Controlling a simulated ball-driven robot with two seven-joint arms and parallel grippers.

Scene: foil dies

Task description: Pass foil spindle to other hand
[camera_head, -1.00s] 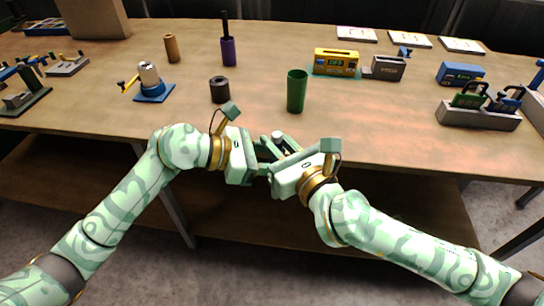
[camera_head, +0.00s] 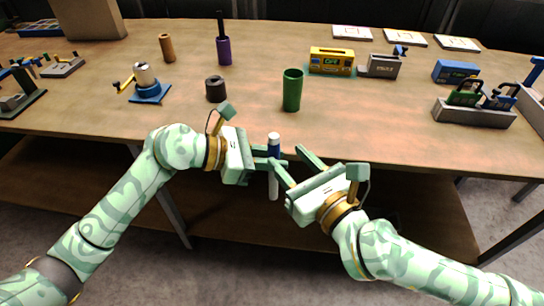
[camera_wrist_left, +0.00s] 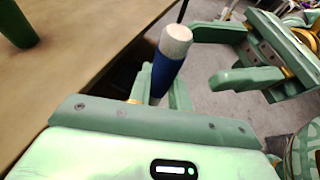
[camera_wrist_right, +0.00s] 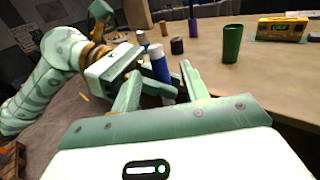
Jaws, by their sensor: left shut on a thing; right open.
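The foil spindle (camera_head: 274,182) is an upright white rod with a blue band near its pale top, in front of the table edge. My left gripper (camera_head: 270,162) is shut on it around the blue part. The spindle's top (camera_wrist_left: 176,40) and blue band (camera_wrist_left: 165,75) fill the middle of the left wrist view. My right gripper (camera_head: 294,164) is open just to the right of the spindle, one fingertip close to the rod. In the right wrist view the spindle (camera_wrist_right: 160,68) shows between and beyond the open fingers; whether they touch it I cannot tell.
A green cup (camera_head: 292,90) stands on the wooden table (camera_head: 350,130) behind the grippers. A dark short cylinder (camera_head: 215,89) and a blue-based device (camera_head: 148,88) are to the left. A grey rack (camera_head: 474,113) is at the right. The table front is clear.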

